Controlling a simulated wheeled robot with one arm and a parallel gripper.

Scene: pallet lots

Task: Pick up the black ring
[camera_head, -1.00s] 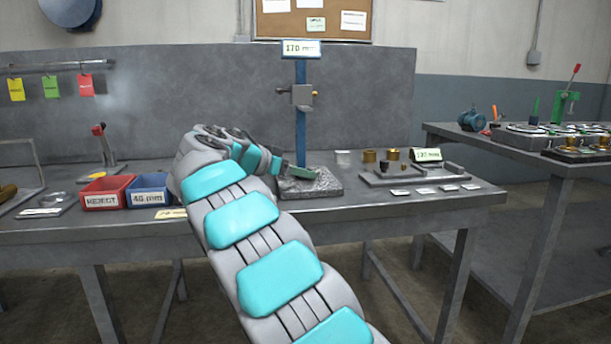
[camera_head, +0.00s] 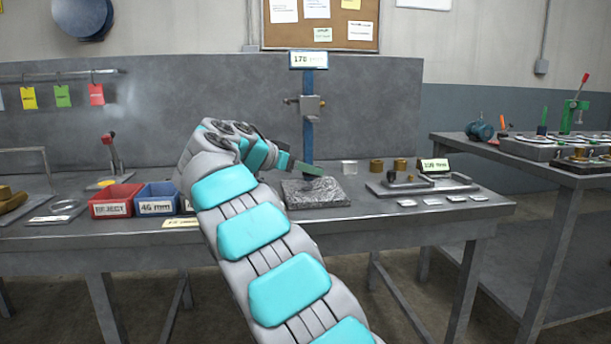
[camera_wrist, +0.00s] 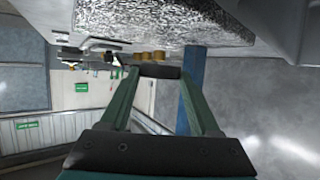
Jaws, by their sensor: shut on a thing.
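My gripper (camera_head: 312,169) is just above the speckled stone plate (camera_head: 318,195), at the foot of the blue post (camera_head: 308,130). In the wrist view, the two green fingers of my gripper (camera_wrist: 160,74) are closed on a dark piece, the black ring (camera_wrist: 158,71), held across the fingertips. It is seen edge-on, so its hole does not show. The stone plate also shows at the top of the wrist view (camera_wrist: 150,20), apart from the ring. In the head view I cannot make out the ring at the fingertips.
A red REJECT bin (camera_head: 112,203) and a blue 45 mm bin (camera_head: 156,200) stand left of my arm. A grey fixture (camera_head: 425,189) and brass rings (camera_head: 376,166) lie right of the plate. Another bench (camera_head: 560,178) stands at far right. The blue post rises close to my gripper.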

